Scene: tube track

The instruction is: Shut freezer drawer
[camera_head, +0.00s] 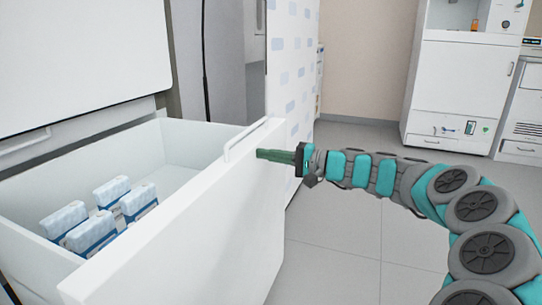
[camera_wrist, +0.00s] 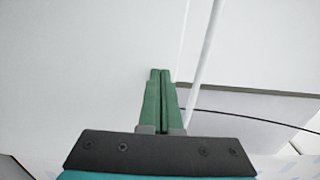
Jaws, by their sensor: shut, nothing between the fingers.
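The white freezer drawer (camera_head: 195,225) stands pulled out at the left in the head view, with several white-and-blue packs (camera_head: 102,208) inside. A thin white bar handle (camera_head: 245,137) sits at the top of its front panel. My gripper (camera_head: 262,154) is shut and empty, its green fingers pointing left at the outer face of the front panel near the handle. I cannot tell whether the tips touch it. In the wrist view the closed fingers (camera_wrist: 160,75) point at a white surface, with the pale bar (camera_wrist: 205,60) just to their right.
The white freezer body (camera_head: 80,60) rises behind the drawer. A patterned blue-and-white panel (camera_head: 293,65) stands behind the drawer's right end. A white cabinet unit (camera_head: 460,90) is at the back right. Grey tiled floor (camera_head: 345,235) lies clear in front of the drawer.

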